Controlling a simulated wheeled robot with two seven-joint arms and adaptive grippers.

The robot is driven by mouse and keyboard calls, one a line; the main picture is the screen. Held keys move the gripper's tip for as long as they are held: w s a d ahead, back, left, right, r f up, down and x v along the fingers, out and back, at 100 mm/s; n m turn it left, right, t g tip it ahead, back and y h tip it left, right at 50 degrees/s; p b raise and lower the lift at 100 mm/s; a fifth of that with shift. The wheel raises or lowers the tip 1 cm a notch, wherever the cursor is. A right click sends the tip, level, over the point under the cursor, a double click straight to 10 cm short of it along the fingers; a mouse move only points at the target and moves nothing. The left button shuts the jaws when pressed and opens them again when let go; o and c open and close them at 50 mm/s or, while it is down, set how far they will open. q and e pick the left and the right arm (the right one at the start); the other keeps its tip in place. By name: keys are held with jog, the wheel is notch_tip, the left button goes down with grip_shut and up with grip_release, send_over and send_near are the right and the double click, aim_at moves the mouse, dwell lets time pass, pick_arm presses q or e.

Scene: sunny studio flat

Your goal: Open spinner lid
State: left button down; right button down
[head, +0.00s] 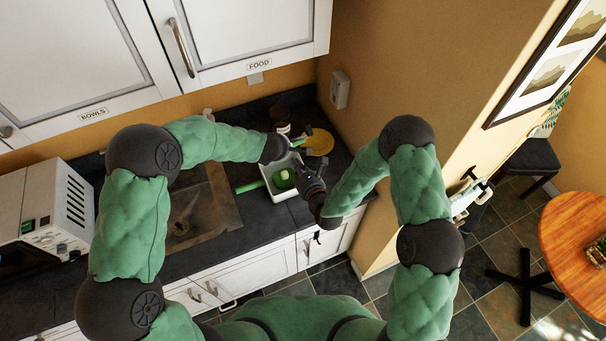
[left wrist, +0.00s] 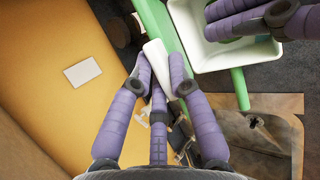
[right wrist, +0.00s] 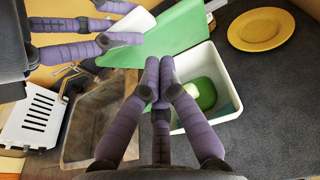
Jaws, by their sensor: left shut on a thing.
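My left gripper (left wrist: 160,72) is shut on a pale white piece (left wrist: 154,56) beside a long green board (left wrist: 172,42). The white piece also shows in the right wrist view (right wrist: 138,22).
A yellow plate (right wrist: 261,29) lies on the counter near the tub. A sink (head: 196,208) is to the left, with a white microwave (head: 38,215) farther left. Cupboards (head: 245,35) hang above. The counter beside the tub is clear in the right wrist view.

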pick_arm(q)
jog(key=shift+r, duration=0.1)
pick_arm(e)
jog(key=shift+w+a+r, duration=0.25)
jog(key=shift+w+r, duration=0.2)
jog(key=shift+w, duration=0.1)
jog(key=shift+w+a+r, duration=0.2)
jog(key=shift+w+r, duration=0.25)
jog(key=shift+w, duration=0.1)
